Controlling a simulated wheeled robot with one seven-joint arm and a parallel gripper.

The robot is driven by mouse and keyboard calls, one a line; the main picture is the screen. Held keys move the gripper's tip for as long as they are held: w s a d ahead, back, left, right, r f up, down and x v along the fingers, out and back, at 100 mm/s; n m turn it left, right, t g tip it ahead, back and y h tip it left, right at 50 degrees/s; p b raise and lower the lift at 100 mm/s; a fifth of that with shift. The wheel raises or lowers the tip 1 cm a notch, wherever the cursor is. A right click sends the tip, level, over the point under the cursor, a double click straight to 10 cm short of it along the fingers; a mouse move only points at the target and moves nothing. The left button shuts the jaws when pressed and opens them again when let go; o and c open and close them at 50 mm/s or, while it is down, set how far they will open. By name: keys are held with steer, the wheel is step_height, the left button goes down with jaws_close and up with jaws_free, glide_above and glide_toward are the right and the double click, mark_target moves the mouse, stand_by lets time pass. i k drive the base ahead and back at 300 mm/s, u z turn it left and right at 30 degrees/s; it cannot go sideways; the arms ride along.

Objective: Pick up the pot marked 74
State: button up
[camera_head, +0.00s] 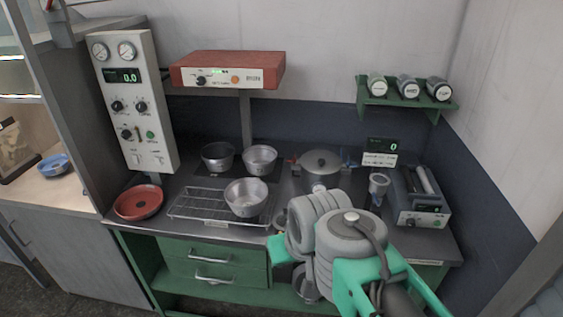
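Three small metal pots show on and by the bench, and I cannot read the number 74 on any of them. A silver pot (246,198) stands on the wire rack (183,210). A second silver pot (259,161) and a darker pot (217,157) stand behind the rack, side by side. A larger lidded pot (320,171) stands to their right. My grey and green arm fills the lower right foreground, in front of the bench. The fingers of my gripper cannot be made out, so whether it is open or shut is unclear.
A red shallow dish (138,203) lies left of the rack. A red-topped unit (228,72) overhangs the back pots on a post. A control panel (134,103) stands at left. A grey device (420,197) occupies the right end. A green shelf (403,102) holds three jars.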

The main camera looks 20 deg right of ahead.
mark_target(217, 156)
steer(key=u, duration=0.45)
steer(key=i, duration=0.3)
steer(key=u, duration=1.15)
steer(key=i, duration=1.55)
steer(key=z, duration=0.75)
steer(key=i, duration=0.7)
steer(key=z, duration=0.75)
